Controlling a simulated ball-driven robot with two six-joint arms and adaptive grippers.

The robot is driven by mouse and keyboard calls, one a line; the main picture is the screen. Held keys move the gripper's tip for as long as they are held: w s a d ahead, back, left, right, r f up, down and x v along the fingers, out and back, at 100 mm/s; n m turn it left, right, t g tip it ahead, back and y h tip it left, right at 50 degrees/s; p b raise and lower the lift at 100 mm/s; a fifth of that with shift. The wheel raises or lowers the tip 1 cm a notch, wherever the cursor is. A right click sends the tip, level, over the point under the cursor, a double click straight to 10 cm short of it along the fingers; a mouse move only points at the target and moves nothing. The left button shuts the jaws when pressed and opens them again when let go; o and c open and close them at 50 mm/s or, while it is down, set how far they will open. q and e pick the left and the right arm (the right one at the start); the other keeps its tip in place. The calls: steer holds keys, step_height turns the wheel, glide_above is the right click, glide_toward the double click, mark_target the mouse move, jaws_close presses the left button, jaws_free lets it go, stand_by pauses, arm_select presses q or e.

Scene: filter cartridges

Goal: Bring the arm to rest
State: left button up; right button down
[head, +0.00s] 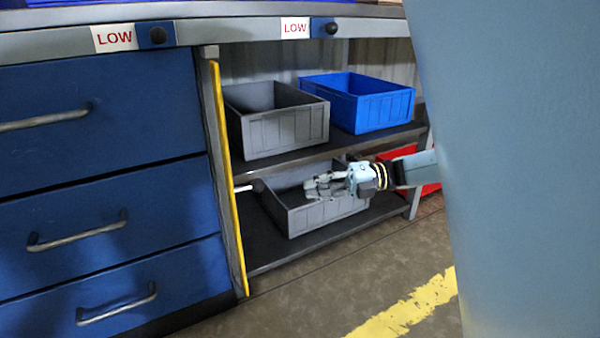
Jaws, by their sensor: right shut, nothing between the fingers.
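My right gripper (322,185) is shut and empty. It reaches in from the right, in front of the open shelf, with its fingers pointing left. In the picture it overlaps the rim of the lower grey bin (318,217); I cannot tell whether it touches the bin. My right arm (415,168) runs from the gripper to the right, where a large pale blue-grey surface hides the rest. My left gripper is not in view.
On the upper shelf stand a grey bin (286,130) and a blue bin (374,110). A red container (432,188) shows partly behind my arm. Blue drawers (110,237) with handles fill the left, beside a yellow-edged upright (228,180). The floor (330,290) in front is clear.

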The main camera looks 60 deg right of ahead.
steer(key=shift+s+d, duration=0.1)
steer(key=shift+d, duration=0.2)
steer(key=shift+s, duration=0.1)
stand_by(0.3)
